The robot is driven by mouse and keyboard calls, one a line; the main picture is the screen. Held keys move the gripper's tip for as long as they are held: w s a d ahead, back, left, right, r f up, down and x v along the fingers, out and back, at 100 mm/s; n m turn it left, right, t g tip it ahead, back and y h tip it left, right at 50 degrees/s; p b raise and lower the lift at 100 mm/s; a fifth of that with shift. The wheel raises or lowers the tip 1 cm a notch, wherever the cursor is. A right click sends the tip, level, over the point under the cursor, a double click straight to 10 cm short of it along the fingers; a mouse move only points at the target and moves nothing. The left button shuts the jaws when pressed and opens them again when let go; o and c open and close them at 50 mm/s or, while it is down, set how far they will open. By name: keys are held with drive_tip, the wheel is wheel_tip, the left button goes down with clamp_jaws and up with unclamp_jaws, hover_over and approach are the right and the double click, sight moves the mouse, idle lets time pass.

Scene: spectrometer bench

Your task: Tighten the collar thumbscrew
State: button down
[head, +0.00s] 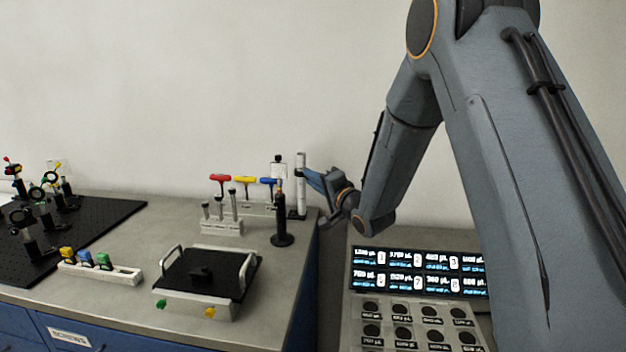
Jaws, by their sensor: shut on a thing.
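A pale upright post (301,160) stands at the back right corner of the grey bench, with a dark collar (298,172) around it. My gripper (305,173) reaches in from the right, its blue fingers at the collar's right side. The fingers are shut on the collar thumbscrew, which they hide; it is too small and covered to see how far it is turned.
A black post on a round base (283,238) stands just in front. Red, yellow and blue T-handle tools (245,179) are left of the post. A black tray with pale handles (249,272) sits nearer. A lit panel (418,271) stands right, beyond a gap. Optics crowd the far left.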

drive_tip(key=shift+m, duration=0.3)
drive_tip(key=c, duration=1.7)
unclamp_jaws()
drive_tip(key=shift+c, duration=0.2)
drive_tip(key=shift+s+d, duration=0.1)
drive_tip(key=b+v, duration=0.2)
drive_tip(key=v, duration=0.5)
drive_tip(key=shift+s, duration=0.25)
drive_tip(key=shift+d, duration=0.15)
